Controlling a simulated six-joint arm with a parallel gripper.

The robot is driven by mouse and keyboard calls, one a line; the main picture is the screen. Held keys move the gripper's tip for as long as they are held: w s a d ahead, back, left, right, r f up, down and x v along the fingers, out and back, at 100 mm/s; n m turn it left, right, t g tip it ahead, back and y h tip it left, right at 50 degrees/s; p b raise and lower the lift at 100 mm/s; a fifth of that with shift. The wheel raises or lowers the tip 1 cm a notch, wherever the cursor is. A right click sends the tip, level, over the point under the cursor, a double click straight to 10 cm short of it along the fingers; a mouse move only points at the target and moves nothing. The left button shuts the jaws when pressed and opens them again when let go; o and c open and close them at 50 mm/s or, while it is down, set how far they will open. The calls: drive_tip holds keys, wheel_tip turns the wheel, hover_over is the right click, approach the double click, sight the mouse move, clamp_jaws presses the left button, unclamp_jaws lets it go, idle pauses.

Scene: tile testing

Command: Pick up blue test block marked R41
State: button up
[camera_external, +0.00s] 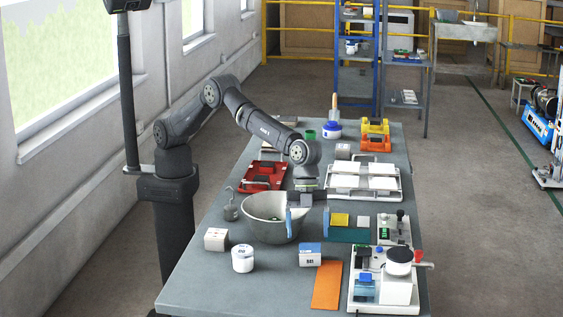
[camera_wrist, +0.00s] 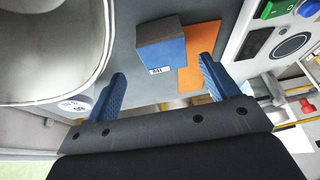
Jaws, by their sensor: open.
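The blue test block (camera_external: 310,254) stands on the front part of the grey table, with a white label on its front face; it also shows in the wrist view (camera_wrist: 162,45), where its blue face carries a small white label that seems to read R41. My gripper (camera_external: 307,222) is open and empty above the table, behind the block in the external view, its blue fingers wide apart. In the wrist view my gripper (camera_wrist: 165,88) has the block ahead, between and beyond the two fingertips, not touching them.
A large grey bowl (camera_external: 268,232) stands close to the left finger. An orange tile (camera_external: 328,285) lies right of the block. A white jar (camera_external: 242,259) and another block (camera_external: 215,239) stand to the left. A white testing device (camera_external: 396,288) stands at the right.

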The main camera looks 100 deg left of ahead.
sight(310, 248)
drive_tip(key=shift+w+x, duration=0.15)
drive_tip(key=shift+x, duration=1.5)
drive_tip(key=shift+w+x, duration=0.1)
drive_tip(key=shift+x, duration=1.5)
drive_tip(key=shift+c, duration=0.2)
drive_tip(key=c, duration=1.3)
drive_tip(key=shift+r, duration=0.15)
drive_tip(key=shift+r, duration=0.6)
wheel_tip(310, 248, up, 3)
drive_tip(key=shift+f, duration=0.1)
drive_tip(key=s+d+r, duration=0.1)
drive_tip(key=s+r, duration=0.1)
drive_tip(key=s, duration=0.1)
drive_tip(key=s+d+r, duration=0.1)
drive_tip(key=s+r, duration=0.1)
drive_tip(key=s, duration=0.2)
drive_tip(key=s+d+r, duration=0.1)
drive_tip(key=s+r, duration=0.1)
drive_tip(key=s, duration=0.2)
drive_tip(key=shift+s+d+r, duration=0.1)
drive_tip(key=shift+r, duration=0.25)
